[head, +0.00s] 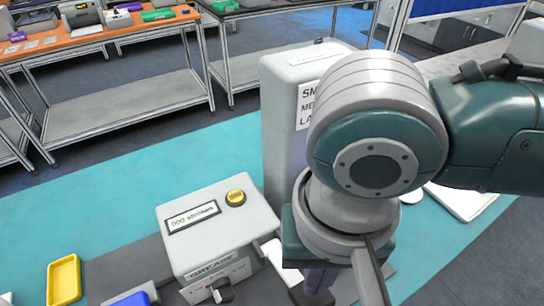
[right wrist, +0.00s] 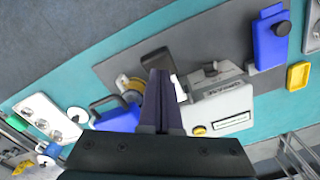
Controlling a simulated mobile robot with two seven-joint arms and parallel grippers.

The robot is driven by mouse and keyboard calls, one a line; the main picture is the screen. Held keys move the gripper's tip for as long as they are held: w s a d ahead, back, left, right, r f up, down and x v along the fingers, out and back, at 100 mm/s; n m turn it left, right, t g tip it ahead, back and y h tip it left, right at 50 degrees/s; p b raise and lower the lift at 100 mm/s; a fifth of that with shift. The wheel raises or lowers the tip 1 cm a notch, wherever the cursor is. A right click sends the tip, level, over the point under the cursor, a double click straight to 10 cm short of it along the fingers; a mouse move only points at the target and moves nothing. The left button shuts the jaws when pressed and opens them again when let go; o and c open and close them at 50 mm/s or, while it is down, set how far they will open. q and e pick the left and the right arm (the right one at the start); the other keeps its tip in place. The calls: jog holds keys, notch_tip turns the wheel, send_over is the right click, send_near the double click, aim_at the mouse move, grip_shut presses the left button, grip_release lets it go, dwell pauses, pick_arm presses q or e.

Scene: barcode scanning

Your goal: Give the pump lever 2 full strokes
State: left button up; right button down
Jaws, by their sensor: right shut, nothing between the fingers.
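The grease pump (head: 215,228) is a pale grey box with a yellow button on top. Its display (head: 193,217) appears to read 000 strokes. It also shows in the right wrist view (right wrist: 222,108). The lever has a pale shaft (head: 279,262) at the pump's right side and a black grip, which shows in the right wrist view (right wrist: 156,60) just beyond my fingertips. My right gripper (right wrist: 160,73) is shut and empty, close to the lever. Whether it touches the lever I cannot tell. In the head view my right arm hides most of that gripper. My left gripper is out of view.
A yellow tray (head: 63,279) and a blue object (head: 135,299) lie left of the pump. A tall grey box (head: 285,110) stands behind it. In the right wrist view a blue container (right wrist: 112,112) and a white tray (right wrist: 40,108) lie left of my fingers.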

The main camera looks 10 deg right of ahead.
aim_at(310, 298)
dwell(0.4)
jog(key=shift+f+b, duration=2.5)
jog(key=shift+f, duration=1.5)
jog(key=shift+r+p, duration=0.6)
jog(key=shift+p, duration=0.05)
notch_tip(310, 298, up, 7)
jog(key=p, duration=0.8)
jog(key=shift+f, duration=0.1)
